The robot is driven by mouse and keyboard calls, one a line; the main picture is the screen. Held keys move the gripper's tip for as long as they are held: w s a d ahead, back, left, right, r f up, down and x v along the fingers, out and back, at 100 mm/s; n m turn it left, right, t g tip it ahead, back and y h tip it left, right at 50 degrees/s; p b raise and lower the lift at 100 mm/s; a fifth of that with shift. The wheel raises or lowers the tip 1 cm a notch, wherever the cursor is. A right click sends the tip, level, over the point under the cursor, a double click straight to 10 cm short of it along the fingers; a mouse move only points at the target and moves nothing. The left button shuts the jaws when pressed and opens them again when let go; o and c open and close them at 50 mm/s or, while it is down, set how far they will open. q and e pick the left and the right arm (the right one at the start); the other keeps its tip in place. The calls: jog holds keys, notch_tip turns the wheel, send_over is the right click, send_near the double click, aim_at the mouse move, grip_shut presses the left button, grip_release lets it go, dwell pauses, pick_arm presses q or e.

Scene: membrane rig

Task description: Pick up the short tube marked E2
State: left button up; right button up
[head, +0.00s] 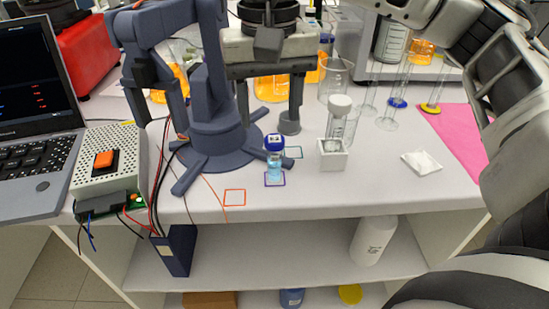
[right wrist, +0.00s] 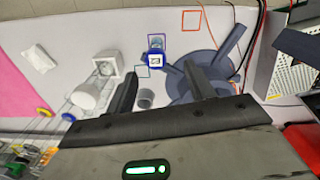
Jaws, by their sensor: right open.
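A short tube with a blue cap (head: 274,160) and pale blue contents stands upright in a purple square outline near the table's front edge. In the right wrist view its blue cap (right wrist: 155,60) faces the camera; the mark on it is too small to read. My right gripper (head: 268,122) is open and empty, behind and above the tube in the head view. In the right wrist view the tube shows beyond the gap between the two fingertips (right wrist: 159,72), apart from both. My left gripper is not in view.
A dark blue desk arm (head: 212,130) stands left of the tube. A white block (head: 332,160) and a white-capped vessel (head: 340,104) stand to its right. A grey cup (head: 289,123) stands behind. An orange outline (head: 235,197) at the front is empty.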

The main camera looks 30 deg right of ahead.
aim_at(275, 138)
jog(key=shift+s+d+f, duration=0.1)
jog(key=shift+d+f, duration=0.05)
jog(key=shift+f, duration=1.5)
jog(key=shift+d+f, duration=0.15)
jog(key=shift+f, duration=1.45)
jog(key=c, duration=1)
